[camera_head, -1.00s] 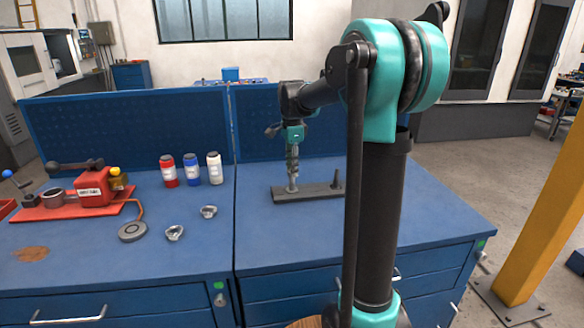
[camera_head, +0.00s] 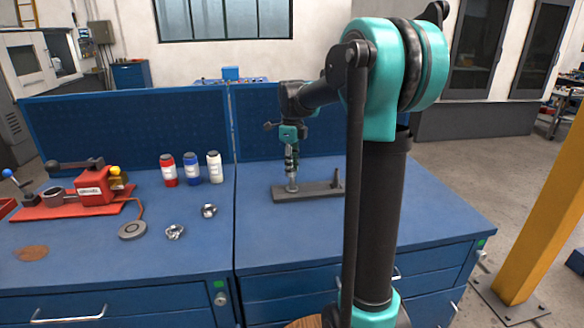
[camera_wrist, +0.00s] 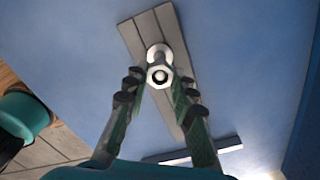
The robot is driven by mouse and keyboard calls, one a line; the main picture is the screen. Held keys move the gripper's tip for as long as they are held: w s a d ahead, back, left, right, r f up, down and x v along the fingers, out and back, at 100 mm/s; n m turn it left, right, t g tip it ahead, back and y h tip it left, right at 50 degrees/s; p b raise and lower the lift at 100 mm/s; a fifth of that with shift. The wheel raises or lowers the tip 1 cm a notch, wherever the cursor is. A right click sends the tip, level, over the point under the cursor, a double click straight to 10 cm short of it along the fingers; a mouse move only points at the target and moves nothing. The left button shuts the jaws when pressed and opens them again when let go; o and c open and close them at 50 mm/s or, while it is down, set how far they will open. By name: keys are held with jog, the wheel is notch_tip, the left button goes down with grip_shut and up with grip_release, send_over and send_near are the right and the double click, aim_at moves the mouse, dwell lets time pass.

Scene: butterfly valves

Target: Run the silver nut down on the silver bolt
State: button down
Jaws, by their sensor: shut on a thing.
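The silver bolt (camera_head: 292,184) stands upright near the left end of a dark grey plate on the blue bench. In the wrist view the silver nut (camera_wrist: 158,76) is a bright hexagon, with the bolt's round end showing in its hole. My gripper (camera_head: 291,168) points down over the bolt. In the wrist view its two fingers (camera_wrist: 158,79) close on the nut from both sides. A pale round part shows just behind the nut. The thread below the nut is hidden, so its height on the bolt cannot be told.
The grey plate (camera_head: 315,191) also bears a dark upright pin (camera_head: 337,179) at its right end. Two small silver pieces (camera_head: 175,232) (camera_head: 209,211), several bottles (camera_head: 191,168) and a red fixture (camera_head: 95,188) stand to the left. The bench front right is clear.

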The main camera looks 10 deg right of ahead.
jog(key=m, duration=0.3)
jog(key=c, duration=1.5)
grip_release()
jog(key=n, duration=0.5)
jog(key=shift+n, duration=0.4)
jog(key=n, duration=1.8)
